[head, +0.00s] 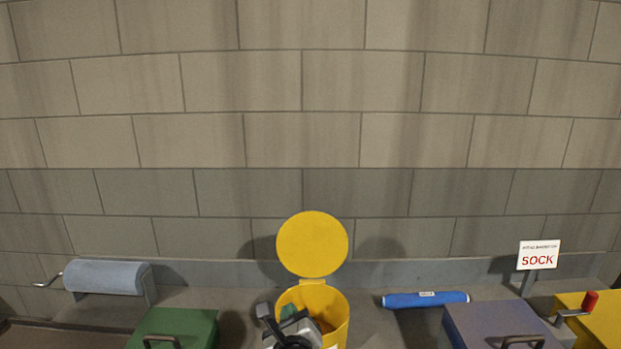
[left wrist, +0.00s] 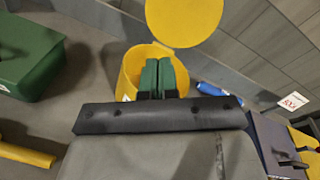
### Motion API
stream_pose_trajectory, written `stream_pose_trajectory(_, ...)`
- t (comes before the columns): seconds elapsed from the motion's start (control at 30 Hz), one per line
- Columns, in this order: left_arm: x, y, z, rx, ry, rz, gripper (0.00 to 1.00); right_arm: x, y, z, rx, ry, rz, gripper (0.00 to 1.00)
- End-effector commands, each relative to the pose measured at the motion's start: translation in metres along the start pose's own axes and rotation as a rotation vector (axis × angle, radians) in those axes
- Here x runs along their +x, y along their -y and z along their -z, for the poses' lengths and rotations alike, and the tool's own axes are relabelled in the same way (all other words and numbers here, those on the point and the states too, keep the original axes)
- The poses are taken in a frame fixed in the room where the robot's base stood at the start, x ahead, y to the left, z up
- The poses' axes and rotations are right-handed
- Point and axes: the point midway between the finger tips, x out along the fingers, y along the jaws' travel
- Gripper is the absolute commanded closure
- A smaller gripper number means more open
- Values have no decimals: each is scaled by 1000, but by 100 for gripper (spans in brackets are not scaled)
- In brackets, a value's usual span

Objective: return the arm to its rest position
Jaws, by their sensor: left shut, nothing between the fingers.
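My left gripper (head: 288,312) is at the bottom middle of the head view, just in front of the open yellow bin (head: 338,316), and covers part of it. In the left wrist view its two green fingers (left wrist: 159,78) are closed against each other with nothing between them. They overlap the mouth of the yellow bin (left wrist: 128,72) in that view. My right gripper is not in view.
The bin's round yellow lid (head: 312,244) stands up. A green box (head: 175,326) is on the left and a purple-grey box (head: 498,327) on the right. Also there are a blue roll (head: 425,299), a grey roller (head: 104,277), a SOCK sign (head: 538,255) and a yellow cranked box (head: 600,325).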

Motion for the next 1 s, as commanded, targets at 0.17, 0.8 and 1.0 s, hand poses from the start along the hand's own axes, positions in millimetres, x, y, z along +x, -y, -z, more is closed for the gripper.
stream_pose_trajectory(0.17,-27,-53,23,-348,-112,-153,100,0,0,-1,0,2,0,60)
stream_pose_trajectory(0.8,-245,-247,70,-1809,-44,-1174,100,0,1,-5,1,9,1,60)
stream_pose_trajectory(1.0,-290,-263,64,-1976,76,-1356,100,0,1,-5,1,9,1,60)
